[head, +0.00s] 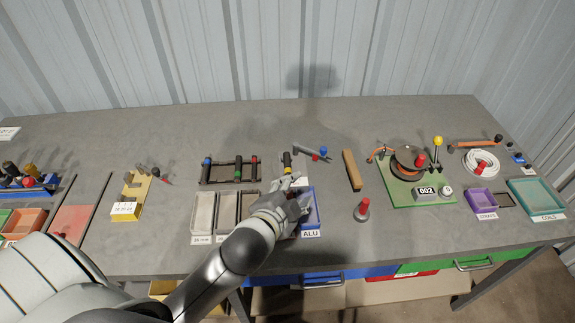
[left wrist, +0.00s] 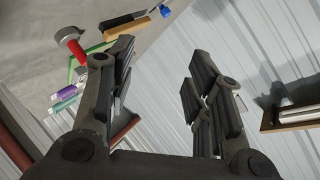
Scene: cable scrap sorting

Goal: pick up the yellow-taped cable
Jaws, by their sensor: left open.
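The yellow-taped cable (head: 287,161) is a short dark piece with a yellow band. In the head view it lies on the bench just beyond my left gripper, and its near end is close to the gripper or partly hidden by it. My left gripper (head: 294,185) is over the blue ALU tray (head: 316,206), apart from the yellow band. In the left wrist view its fingers (left wrist: 160,95) are spread with only the grey wall between them. I cannot make out the yellow-taped cable in that view. My right gripper is not in view.
A dark rack (head: 230,170) with several taped cables stands to the left. A wooden block (head: 351,170), a red-topped piece (head: 362,209) and a green board (head: 408,198) are to the right. The back of the bench is clear.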

